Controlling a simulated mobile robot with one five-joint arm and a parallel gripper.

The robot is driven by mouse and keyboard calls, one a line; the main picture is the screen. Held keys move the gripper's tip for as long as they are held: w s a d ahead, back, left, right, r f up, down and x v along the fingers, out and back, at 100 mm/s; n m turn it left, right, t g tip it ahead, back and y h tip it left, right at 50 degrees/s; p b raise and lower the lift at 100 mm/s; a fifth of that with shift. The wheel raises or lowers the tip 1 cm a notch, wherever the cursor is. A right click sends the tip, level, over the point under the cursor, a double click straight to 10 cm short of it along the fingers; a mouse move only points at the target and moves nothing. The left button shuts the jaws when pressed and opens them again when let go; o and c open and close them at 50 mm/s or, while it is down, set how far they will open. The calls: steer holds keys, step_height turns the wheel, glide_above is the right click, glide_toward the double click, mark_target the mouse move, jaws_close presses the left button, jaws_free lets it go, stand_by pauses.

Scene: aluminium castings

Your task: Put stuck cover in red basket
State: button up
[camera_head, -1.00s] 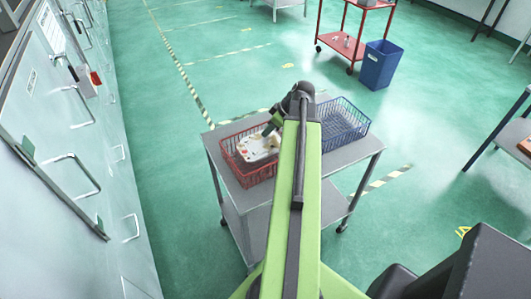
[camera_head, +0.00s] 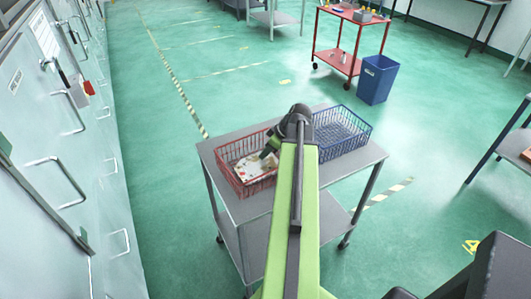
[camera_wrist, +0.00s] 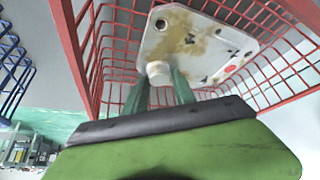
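The stuck cover (camera_head: 254,166) is a whitish plate with brown stains and dark and red spots. It is within the rim of the red wire basket (camera_head: 228,157), on the left of a grey trolley top. In the wrist view the cover (camera_wrist: 205,42) lies across the basket (camera_wrist: 72,45), with a round white knob towards me. My gripper (camera_wrist: 159,76) has its two green fingers against either side of that knob, shut on it. In the head view my gripper (camera_head: 267,153) is over the basket. Whether the cover rests on the basket floor is hard to tell.
A blue wire basket (camera_head: 343,128) stands right of the red one on the trolley (camera_head: 243,212). A blue bin (camera_head: 378,79) and a red cart (camera_head: 340,60) are farther back. Grey cabinets with handles line the left. Green floor around the trolley is clear.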

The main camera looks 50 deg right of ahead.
steer(key=shift+o, duration=1.3)
steer(key=shift+r, duration=0.15)
steer(key=p+v, duration=1)
steer(key=v, duration=0.2)
steer(key=shift+p, duration=0.4)
steer(key=shift+w+a, duration=0.1)
